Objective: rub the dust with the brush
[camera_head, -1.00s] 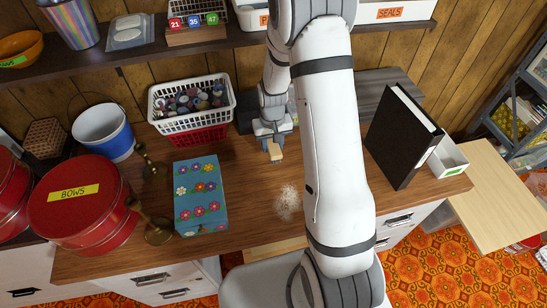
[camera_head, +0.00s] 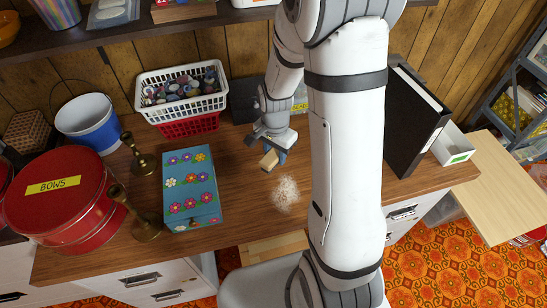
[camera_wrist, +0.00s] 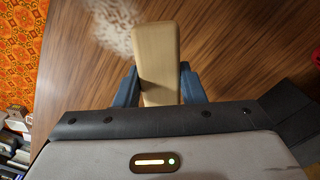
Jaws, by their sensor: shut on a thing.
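The dust (camera_head: 286,193) is a pale, speckled patch on the wooden desk top, and it also shows at the top left of the wrist view (camera_wrist: 116,22). My gripper (camera_head: 272,155) is shut on the brush (camera_head: 268,160), a light wooden block. In the wrist view the brush (camera_wrist: 157,58) sticks out ahead between the two blue fingers (camera_wrist: 159,88). The brush is behind the dust in the head view, apart from it in the picture. Its underside and any bristles are hidden, and I cannot tell its height above the desk.
A blue flowered box (camera_head: 193,190) stands left of the dust, with brass candlesticks (camera_head: 137,215) beside it. A black binder (camera_head: 412,125) stands on the right beyond my arm. A basket of spools (camera_head: 182,95) is at the back. The desk (camera_head: 240,170) around the dust is clear.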

